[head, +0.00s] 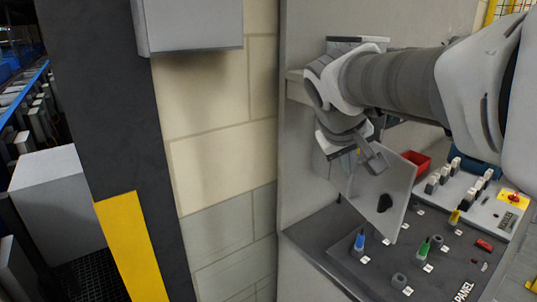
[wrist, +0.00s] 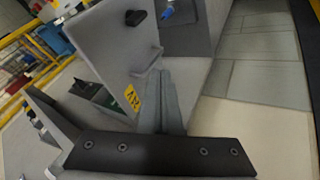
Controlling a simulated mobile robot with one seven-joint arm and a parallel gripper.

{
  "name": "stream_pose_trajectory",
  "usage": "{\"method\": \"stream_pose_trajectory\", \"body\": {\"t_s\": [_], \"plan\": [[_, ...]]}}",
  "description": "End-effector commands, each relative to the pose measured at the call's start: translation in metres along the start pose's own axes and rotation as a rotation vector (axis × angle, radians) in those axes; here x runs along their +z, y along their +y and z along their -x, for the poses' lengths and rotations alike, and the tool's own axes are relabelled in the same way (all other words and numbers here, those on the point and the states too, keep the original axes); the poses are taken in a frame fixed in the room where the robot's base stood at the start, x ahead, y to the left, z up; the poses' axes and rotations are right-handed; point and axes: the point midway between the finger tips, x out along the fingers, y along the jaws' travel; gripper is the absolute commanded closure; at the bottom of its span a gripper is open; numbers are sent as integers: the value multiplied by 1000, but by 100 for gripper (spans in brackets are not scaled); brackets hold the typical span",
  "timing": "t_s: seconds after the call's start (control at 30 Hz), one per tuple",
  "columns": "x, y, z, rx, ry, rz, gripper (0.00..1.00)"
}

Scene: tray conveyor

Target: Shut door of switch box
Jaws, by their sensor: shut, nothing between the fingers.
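The switch box door (head: 388,180) is a flat grey panel with a black knob (head: 384,203). It stands open, sticking out from the wall over the dark control panel. In the wrist view the door (wrist: 112,45) fills the upper middle, with its black knob (wrist: 135,17) near the top and a yellow label (wrist: 131,97) lower down. The box behind is mostly hidden by my arm and the door. My gripper (head: 374,160) is shut and empty, close to the door's upper left part. In the wrist view my gripper's fingertips (wrist: 160,75) lie beside the door; I cannot tell whether they touch.
Below the door is a dark sloping panel (head: 340,235) with blue and green pegs and several round sockets. A red bin (head: 415,161) and a white switch panel (head: 480,208) lie to the right. A black and yellow post (head: 128,240) stands left.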

Motion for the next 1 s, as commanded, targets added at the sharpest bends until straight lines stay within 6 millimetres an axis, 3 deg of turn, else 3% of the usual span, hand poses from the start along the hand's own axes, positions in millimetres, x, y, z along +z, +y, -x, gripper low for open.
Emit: {"method": "stream_pose_trajectory", "body": {"t_s": [0.17, 0.33, 0.77, 0.83, 1.0], "plan": [[-6, 2, -2, 9, 2, 6, 100], [-6, 2, -18, 10, -1, 8, 100], [-5, 2, -106, 9, -3, 7, 100], [-7, 17, -107, 11, 0, 2, 100], [-7, 33, -116, 10, 0, 4, 100]]}}
